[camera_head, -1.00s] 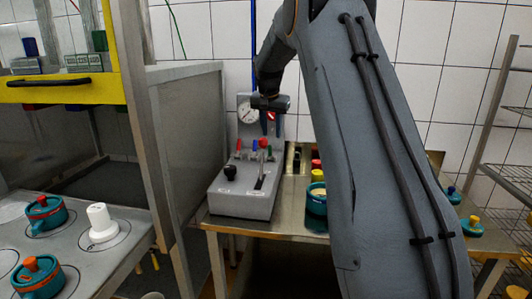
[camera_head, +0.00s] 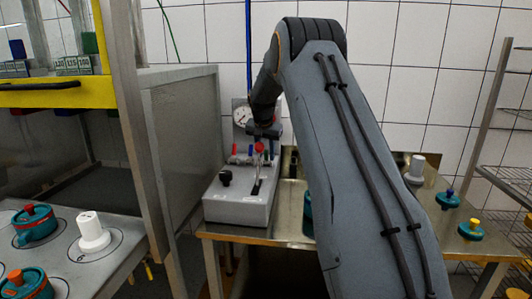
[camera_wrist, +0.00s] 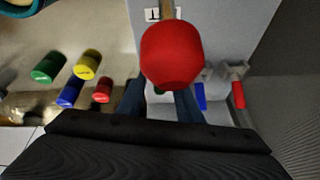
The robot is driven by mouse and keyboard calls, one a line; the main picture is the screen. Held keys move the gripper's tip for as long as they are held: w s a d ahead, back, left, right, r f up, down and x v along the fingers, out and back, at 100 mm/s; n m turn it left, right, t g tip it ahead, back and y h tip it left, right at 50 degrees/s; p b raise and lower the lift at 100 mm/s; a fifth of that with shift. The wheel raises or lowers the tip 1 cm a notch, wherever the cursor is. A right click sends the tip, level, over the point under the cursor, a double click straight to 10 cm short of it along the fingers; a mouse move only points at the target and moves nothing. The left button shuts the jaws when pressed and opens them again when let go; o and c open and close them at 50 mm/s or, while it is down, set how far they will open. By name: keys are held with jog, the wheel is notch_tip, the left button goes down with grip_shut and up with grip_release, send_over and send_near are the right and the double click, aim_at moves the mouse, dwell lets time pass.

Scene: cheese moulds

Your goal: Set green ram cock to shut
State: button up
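The grey control box (camera_head: 240,208) stands on the steel table, with a row of small coloured cocks at its back. The red cock (camera_head: 234,149) and the blue cock (camera_head: 250,150) show in the head view. In the wrist view the green cock (camera_wrist: 158,93) is a small patch between my fingers, mostly hidden by the red lever knob (camera_wrist: 171,54). The blue and red cocks lie to its right there. My gripper (camera_wrist: 161,103) is open, with its fingers apart on either side of the green cock. I cannot tell whether they touch it.
The lever with the red knob stands in front of the cocks, close to my gripper. A black knob (camera_head: 225,178) sits on the box and a gauge (camera_head: 241,117) behind. Green (camera_wrist: 48,67), yellow (camera_wrist: 87,65), blue and red cylinders lie left in the wrist view.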

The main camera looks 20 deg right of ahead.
grip_shut()
